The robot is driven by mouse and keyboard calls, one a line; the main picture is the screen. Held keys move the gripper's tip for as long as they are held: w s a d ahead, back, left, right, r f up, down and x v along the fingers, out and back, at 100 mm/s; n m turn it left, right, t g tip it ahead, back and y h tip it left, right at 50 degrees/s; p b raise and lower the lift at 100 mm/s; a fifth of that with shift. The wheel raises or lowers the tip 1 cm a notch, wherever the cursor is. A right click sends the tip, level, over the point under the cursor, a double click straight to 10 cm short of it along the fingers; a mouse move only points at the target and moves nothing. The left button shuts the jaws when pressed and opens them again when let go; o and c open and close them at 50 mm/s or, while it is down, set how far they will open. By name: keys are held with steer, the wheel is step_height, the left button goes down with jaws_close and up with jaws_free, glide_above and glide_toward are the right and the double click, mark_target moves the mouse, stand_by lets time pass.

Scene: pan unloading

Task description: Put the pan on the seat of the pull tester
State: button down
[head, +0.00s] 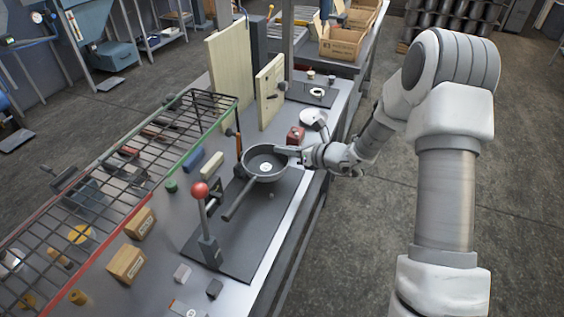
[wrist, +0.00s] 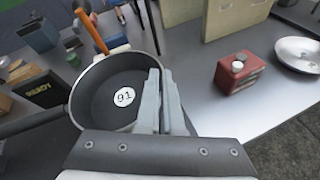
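The pan (head: 265,165) is a dark grey round pan with a white label on its floor, and its long handle points to the lower left. In the wrist view the pan (wrist: 113,75) shows the label "91". My gripper (head: 293,152) is at the pan's right rim. In the wrist view its fingers (wrist: 160,95) are close together on that rim, shut on the pan. The pan looks raised above the bench. A lever stand with a red ball knob (head: 200,190) on a dark base plate (head: 245,232) seems to be the pull tester. Its seat is not clearly visible.
A wire rack (head: 130,150) runs along the left. Pale upright boards (head: 268,90) stand behind. A dark block reading "READY" (wrist: 45,90) is left. Small boxes (head: 127,262) stand in front.

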mark_target(283, 163)
steer(key=shift+s+a+f, duration=0.2)
steer(key=shift+s+f, duration=0.05)
steer(key=shift+f, duration=1.95)
steer(key=shift+f, duration=0.15)
steer(key=c, duration=1.1)
jaws_free()
steer(key=shift+o, duration=0.2)
